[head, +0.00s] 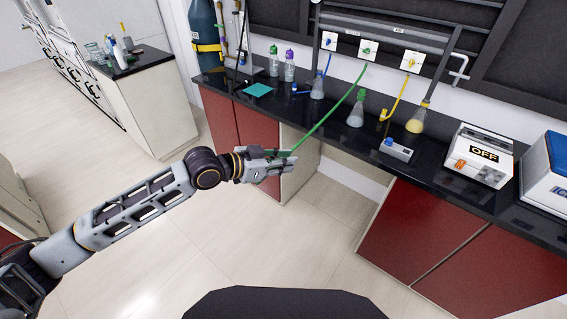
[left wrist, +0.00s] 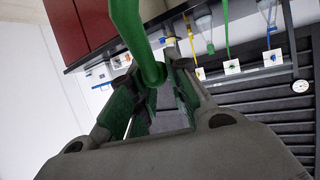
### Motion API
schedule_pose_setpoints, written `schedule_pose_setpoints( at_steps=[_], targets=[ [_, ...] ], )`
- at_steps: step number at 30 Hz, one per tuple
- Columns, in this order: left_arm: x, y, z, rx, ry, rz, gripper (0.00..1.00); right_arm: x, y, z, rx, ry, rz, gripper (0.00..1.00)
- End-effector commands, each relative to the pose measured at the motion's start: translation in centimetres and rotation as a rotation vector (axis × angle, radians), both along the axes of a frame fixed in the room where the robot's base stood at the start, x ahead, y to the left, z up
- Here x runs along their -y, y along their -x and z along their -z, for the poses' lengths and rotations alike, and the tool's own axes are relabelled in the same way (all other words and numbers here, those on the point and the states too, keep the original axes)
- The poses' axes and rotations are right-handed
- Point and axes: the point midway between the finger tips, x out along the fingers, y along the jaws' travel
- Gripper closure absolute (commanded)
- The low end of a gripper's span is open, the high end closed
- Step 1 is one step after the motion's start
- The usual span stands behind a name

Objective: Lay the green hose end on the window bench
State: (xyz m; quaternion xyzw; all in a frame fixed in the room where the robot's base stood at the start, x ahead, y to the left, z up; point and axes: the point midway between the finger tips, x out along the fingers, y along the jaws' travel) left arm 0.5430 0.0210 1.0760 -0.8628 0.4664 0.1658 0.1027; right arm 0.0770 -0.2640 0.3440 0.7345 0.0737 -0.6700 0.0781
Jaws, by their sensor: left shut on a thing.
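My left gripper (head: 277,163) is shut on the end of the green hose (head: 328,116), in the air in front of the long black bench (head: 340,124). The hose runs taut-looking up to the middle wall outlet (head: 368,48). In the left wrist view the green hose (left wrist: 128,30) bends down between the fingers (left wrist: 152,88). A separate bench with a dark top (head: 145,63) stands at the upper left. No window shows, so I cannot tell which bench is the window bench. My right gripper is not in view.
On the long bench stand flasks (head: 355,112), capped bottles (head: 289,66), a small blue-knobbed device (head: 395,150) and a white box marked OFF (head: 476,158). Bottles (head: 118,54) crowd the separate bench. Open floor (head: 190,230) lies between the benches.

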Motion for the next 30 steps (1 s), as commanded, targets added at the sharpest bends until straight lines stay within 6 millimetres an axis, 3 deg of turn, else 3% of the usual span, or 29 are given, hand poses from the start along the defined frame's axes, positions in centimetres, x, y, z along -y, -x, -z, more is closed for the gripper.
schedule_pose_setpoints(
  at_steps=[30],
  targets=[
    [0.8,-0.5,-2.9,0.000,0.000,-0.266,1.00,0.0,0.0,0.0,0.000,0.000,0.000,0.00]
  ],
)
